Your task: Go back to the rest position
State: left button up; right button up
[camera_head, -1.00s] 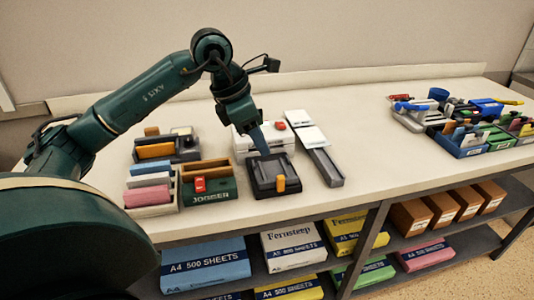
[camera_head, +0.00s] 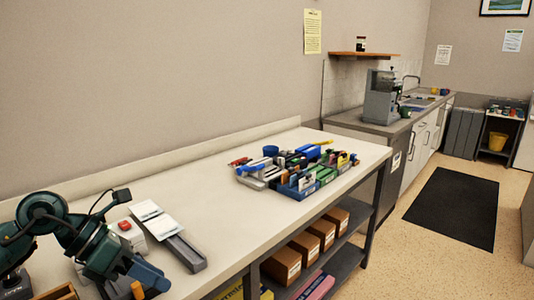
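My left gripper (camera_head: 148,276) is at the lower left of the head view, low over the near part of the bench. Its blue-grey fingers point down to the right, beside a small orange piece (camera_head: 137,290). I cannot tell whether the fingers are open or shut, or whether they touch anything. My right gripper is out of view.
The bench (camera_head: 235,212) holds a grey rail (camera_head: 188,254) with white cards (camera_head: 157,220) and a white box with a red top (camera_head: 124,225). Stationery trays (camera_head: 300,190) stand at its far end. A dark mat (camera_head: 455,208) lies on open floor at right.

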pick_arm(q)
jog(key=d+n+t+h, duration=0.9)
jog(key=d+n+h, duration=0.15)
jog(key=n, duration=0.45)
jog(key=s+a+f+n+t+y+p, duration=0.1)
jog(key=a+f+n+t+y, duration=0.15)
jog(key=f+n+y, duration=0.65)
jog(key=s+a+f+n+t+y, duration=0.15)
jog(key=f+n+t+y, duration=0.35)
jog(key=n, duration=0.6)
jog(key=s+f+n+g+y, duration=0.2)
jog(key=s+f+n+g, duration=0.4)
jog(key=f, duration=0.7)
jog(key=s+g, duration=0.2)
jog(key=s, duration=0.2)
jog(key=shift+s+d+f, duration=0.2)
jog(key=shift+d+f, duration=0.05)
jog(key=shift+d, duration=0.05)
